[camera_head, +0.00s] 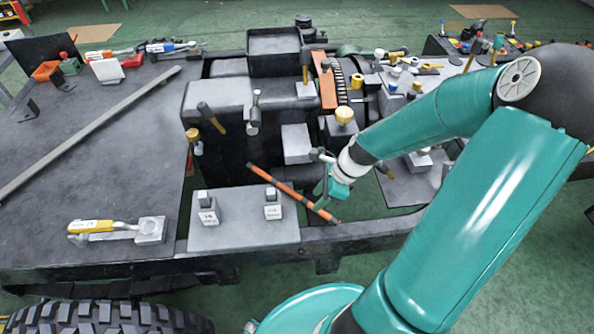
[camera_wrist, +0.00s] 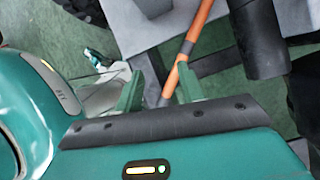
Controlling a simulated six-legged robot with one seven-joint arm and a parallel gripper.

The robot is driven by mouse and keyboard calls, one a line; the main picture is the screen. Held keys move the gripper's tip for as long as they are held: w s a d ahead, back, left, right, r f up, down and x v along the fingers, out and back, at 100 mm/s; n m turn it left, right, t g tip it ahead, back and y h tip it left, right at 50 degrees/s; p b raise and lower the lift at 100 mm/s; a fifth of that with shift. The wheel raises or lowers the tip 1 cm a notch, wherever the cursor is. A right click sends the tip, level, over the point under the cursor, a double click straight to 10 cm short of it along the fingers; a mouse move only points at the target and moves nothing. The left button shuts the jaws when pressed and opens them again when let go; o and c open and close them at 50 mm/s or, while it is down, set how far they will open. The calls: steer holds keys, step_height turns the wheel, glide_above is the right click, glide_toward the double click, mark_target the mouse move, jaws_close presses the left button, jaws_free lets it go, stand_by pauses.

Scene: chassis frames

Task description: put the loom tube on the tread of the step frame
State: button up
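The loom tube is a thin orange rod with dark bands and ends (camera_head: 283,188). It lies slantwise across the dark gap and the right side of a grey plate in the head view. In the wrist view the tube (camera_wrist: 194,36) runs down between the two green fingers of my gripper (camera_wrist: 158,90). It is close to the right finger, with a gap to the left finger. In the head view my gripper (camera_head: 322,190) is at the tube's lower right part, fingers apart. I cannot tell for certain which surface is the step frame's tread.
The grey plate (camera_head: 230,235) carries two small labelled blocks. A dark bench top (camera_head: 120,175) on the left holds a long grey bar (camera_head: 85,135) and a yellow-handled tool (camera_head: 92,226). Upright-handled tools and machine blocks crowd the area behind my gripper.

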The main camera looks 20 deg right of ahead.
steer(key=s+a+r+n+t+h, duration=0.1)
steer(key=s+a+r+n, duration=0.2)
steer(key=r+n, duration=0.4)
steer(key=s+a+r+n+t+h, duration=0.1)
steer(key=s+a+r+n+h, duration=0.1)
steer(key=r+n, duration=0.6)
steer(key=s+a+r+n+t+h, duration=0.1)
steer(key=s+a+r+n, duration=0.3)
steer(key=r, duration=0.7)
steer(key=a+n+h, duration=0.1)
steer(key=a+n, duration=0.1)
steer(key=n, duration=0.2)
steer(key=shift+a+r, duration=0.25)
steer(key=shift+s+a+r+n+t, duration=0.1)
steer(key=shift+s+r+n+t, duration=0.1)
steer(key=shift+n+t, duration=0.15)
steer(key=shift+c, duration=0.3)
steer(key=shift+s, duration=0.2)
